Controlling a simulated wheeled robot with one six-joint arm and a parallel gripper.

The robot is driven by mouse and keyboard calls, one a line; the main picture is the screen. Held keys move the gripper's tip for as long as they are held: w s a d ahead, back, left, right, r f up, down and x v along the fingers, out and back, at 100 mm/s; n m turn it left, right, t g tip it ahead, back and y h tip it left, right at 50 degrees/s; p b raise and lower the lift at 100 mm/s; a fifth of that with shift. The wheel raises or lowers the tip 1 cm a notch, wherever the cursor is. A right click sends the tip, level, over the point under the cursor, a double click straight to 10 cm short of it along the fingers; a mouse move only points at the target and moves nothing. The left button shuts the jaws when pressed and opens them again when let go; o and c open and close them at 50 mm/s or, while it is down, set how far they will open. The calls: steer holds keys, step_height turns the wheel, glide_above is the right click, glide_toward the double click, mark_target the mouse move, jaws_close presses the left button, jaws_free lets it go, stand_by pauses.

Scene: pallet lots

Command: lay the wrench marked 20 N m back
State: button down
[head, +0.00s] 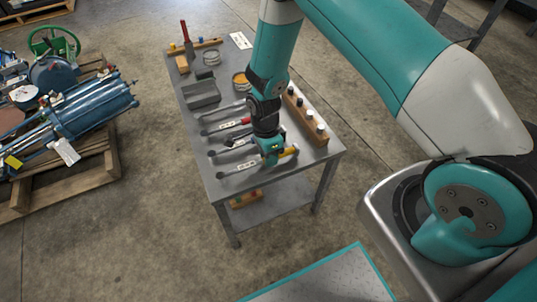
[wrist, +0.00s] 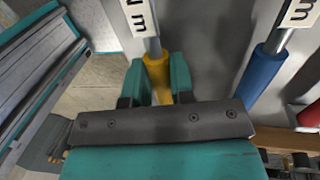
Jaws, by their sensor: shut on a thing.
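My gripper (head: 271,154) is over the near end of the grey workbench. In the wrist view its teal fingers (wrist: 158,84) are shut around the yellow handle of a wrench (wrist: 156,68). The same wrench (head: 290,151) is the nearest in the row in the head view, with its shaft pointing left. Its white label (wrist: 139,16) shows only an "m" and part of another letter, so I cannot read its number. I cannot tell whether it touches the bench top. A blue-handled wrench (wrist: 262,69) lies beside it, apart from my gripper.
More wrenches lie farther back, one with a red handle (head: 246,121). A wooden block with dark and white pegs (head: 305,116) runs along the bench's right side. A grey tray (head: 201,94) and an orange-filled dish (head: 240,78) stand behind. A loaded pallet (head: 100,175) stands left, across clear floor.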

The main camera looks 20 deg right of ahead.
steer(key=shift+f, duration=0.2)
stand_by(0.5)
steer(key=c, duration=0.9)
jaws_free()
steer(key=p+v, duration=0.3)
steer(key=v, duration=1.4)
steer(key=s+a+r+n+t+y, duration=0.1)
steer(key=s+a+r+n, duration=0.15)
steer(key=r+n, duration=0.35)
steer(key=s+a+r+n+y, duration=0.1)
steer(key=s+r+n, duration=0.3)
steer(key=r, duration=0.5)
steer(key=s+a+r+n+t+y, duration=0.1)
steer(key=s+r+n, duration=0.3)
steer(key=s+n, duration=0.35)
steer(key=s+r+n+y, duration=0.1)
steer(key=s+r+n, duration=0.4)
steer(key=s+n, duration=0.25)
step_height(320, 180, up, 16)
steer(key=p, duration=1.5)
steer(key=shift+s+a+p, duration=0.2)
steer(key=shift+s+p, duration=0.05)
steer(key=shift+p, duration=0.1)
